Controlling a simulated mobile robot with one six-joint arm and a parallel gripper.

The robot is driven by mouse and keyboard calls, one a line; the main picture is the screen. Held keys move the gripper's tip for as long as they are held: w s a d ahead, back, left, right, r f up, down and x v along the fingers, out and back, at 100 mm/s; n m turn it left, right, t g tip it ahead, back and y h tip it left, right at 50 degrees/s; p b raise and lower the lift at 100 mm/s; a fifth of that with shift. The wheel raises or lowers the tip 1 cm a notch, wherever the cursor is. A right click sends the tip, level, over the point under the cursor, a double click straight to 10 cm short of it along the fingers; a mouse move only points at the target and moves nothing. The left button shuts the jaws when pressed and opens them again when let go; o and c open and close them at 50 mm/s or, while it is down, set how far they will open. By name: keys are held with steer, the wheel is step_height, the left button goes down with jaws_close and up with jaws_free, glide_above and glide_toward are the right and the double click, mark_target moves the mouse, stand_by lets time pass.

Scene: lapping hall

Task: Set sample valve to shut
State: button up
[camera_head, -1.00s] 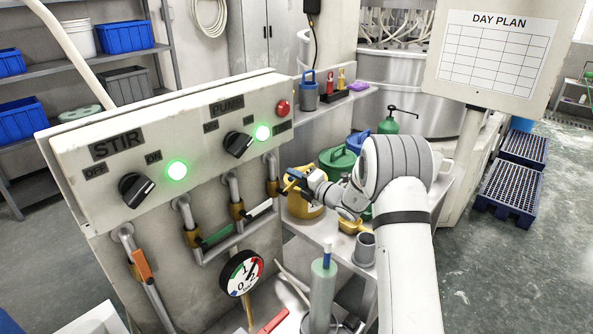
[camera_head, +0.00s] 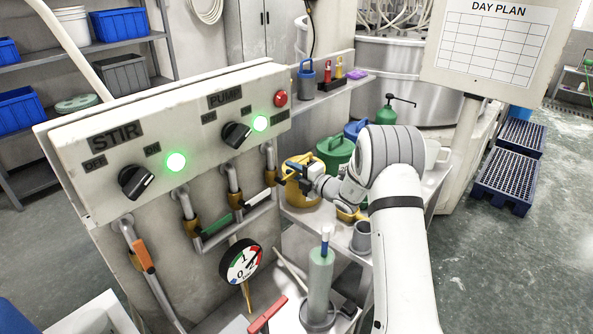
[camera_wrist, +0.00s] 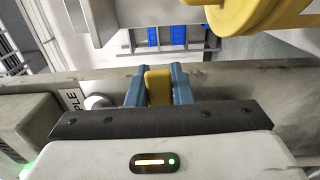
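A yellow handle (camera_wrist: 159,88) stands between the two blue fingers of my gripper (camera_wrist: 160,90) in the wrist view. The fingers sit against both its sides. A partly hidden label ending in "PLE" (camera_wrist: 73,103) is to its left, beside a round pale fitting (camera_wrist: 98,102). In the head view my gripper (camera_head: 286,172) is at the right end of the panel, in front of a yellow can.
The control panel (camera_head: 70,175) has STIR and PUMP knobs and lit green lamps. Below are pipes with orange (camera_head: 145,257), green (camera_head: 217,226) and white (camera_head: 256,202) handles and a gauge (camera_head: 241,262). A yellow can (camera_head: 297,193) and green can (camera_head: 335,157) stand close to my gripper.

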steer(key=shift+o, duration=1.4)
steer(key=shift+a+r, duration=0.1)
steer(key=shift+r, duration=0.05)
steer(key=shift+o, duration=0.8)
steer(key=shift+w+f, duration=0.15)
steer(key=shift+f, duration=0.05)
steer(key=shift+s+d, duration=0.35)
steer(key=b+v, duration=0.1)
steer(key=v, duration=0.6)
steer(key=shift+r, duration=0.1)
